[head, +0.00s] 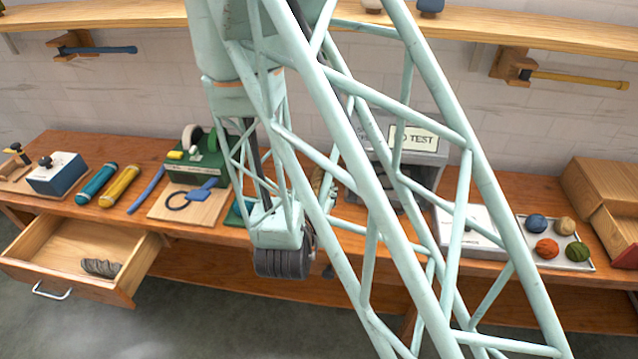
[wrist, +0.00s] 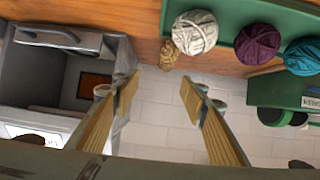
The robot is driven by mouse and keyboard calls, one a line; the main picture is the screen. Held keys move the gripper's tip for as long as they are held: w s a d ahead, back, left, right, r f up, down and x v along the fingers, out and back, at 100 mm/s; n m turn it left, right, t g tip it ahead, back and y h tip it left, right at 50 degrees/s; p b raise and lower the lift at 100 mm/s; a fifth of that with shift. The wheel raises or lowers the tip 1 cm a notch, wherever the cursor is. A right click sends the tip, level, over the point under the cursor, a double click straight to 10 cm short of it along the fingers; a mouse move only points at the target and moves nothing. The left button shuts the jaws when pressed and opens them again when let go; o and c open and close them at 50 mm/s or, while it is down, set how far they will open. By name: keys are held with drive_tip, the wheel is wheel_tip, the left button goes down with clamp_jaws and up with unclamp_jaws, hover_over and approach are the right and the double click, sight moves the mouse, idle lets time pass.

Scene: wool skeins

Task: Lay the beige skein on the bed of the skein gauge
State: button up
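My gripper (wrist: 161,98) is open in the wrist view, with nothing between its two fingers. A small tan, twisted bundle (wrist: 169,55), which looks like the beige skein, lies beyond the fingertips on the wooden bench, between the grey machine and the green tray. The grey machine, apparently the skein gauge (wrist: 35,75), stands at the left of the wrist view with a hollow front. In the head view the gauge (head: 437,160) is partly hidden behind my arm, and its sign ends in "TEST". The fingers are hidden in the head view.
A green tray (wrist: 232,8) holds cream, purple and teal balls. The open drawer (head: 130,281) with a grey skein juts out at left. A green device (head: 210,160) and a board (head: 160,212) stand on the bench. A tray of balls (head: 590,265) is at right.

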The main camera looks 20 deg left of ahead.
drive_tip(key=shift+s+a+f, duration=0.4)
drive_tip(key=shift+a, duration=0.15)
drive_tip(key=shift+w, duration=0.15)
drive_tip(key=shift+b+x, duration=0.65)
drive_tip(key=shift+x, duration=3.55)
drive_tip(key=shift+a+r, duration=0.1)
drive_tip(key=shift+f+b+x, duration=0.25)
drive_tip(key=shift+b+x, duration=0.35)
drive_tip(key=shift+x, duration=1.35)
drive_tip(key=shift+w+a+f, duration=0.1)
drive_tip(key=shift+w+f, duration=0.1)
drive_tip(key=shift+w, duration=0.3)
drive_tip(key=shift+c, duration=0.8)
drive_tip(key=c, duration=0.9)
